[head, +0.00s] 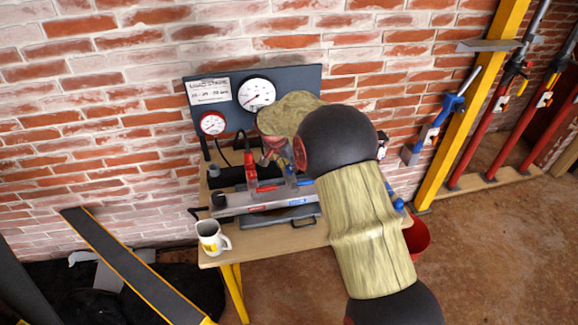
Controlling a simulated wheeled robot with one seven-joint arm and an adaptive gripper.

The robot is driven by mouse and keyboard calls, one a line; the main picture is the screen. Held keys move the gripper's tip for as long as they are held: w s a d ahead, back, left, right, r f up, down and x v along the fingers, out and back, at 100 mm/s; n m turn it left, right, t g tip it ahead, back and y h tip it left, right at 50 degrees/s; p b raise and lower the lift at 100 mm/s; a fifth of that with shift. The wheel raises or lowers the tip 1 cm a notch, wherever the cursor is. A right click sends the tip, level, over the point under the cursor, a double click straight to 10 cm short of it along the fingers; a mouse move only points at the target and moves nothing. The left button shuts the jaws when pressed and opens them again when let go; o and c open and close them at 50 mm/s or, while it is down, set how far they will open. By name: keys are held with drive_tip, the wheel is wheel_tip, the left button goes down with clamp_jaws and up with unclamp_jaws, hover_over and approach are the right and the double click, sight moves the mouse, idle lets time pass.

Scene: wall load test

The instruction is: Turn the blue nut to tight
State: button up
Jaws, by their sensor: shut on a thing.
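The load-test rig (265,200) is a grey metal bar on the wooden bench, with a red upright part and a blue part (290,168) on it. My gripper (276,156) is at the blue part, mostly hidden behind my own arm. It is shut on what appears to be the blue nut. The nut's outline and the contact are too small and covered to make out. Behind the rig, a dark panel (310,82) carries a white sheet (208,91), a larger white dial (256,94) and a smaller red-rimmed dial (213,123).
A mug (210,238) stands at the bench's (262,240) front left corner. A red bucket (417,238) is on the floor at right. A yellow post (470,100) and red props (500,95) stand along the brick wall. The floor at front right is clear.

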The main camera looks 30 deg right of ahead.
drive_tip(key=o, duration=1.1)
drive_tip(key=v, duration=1.2)
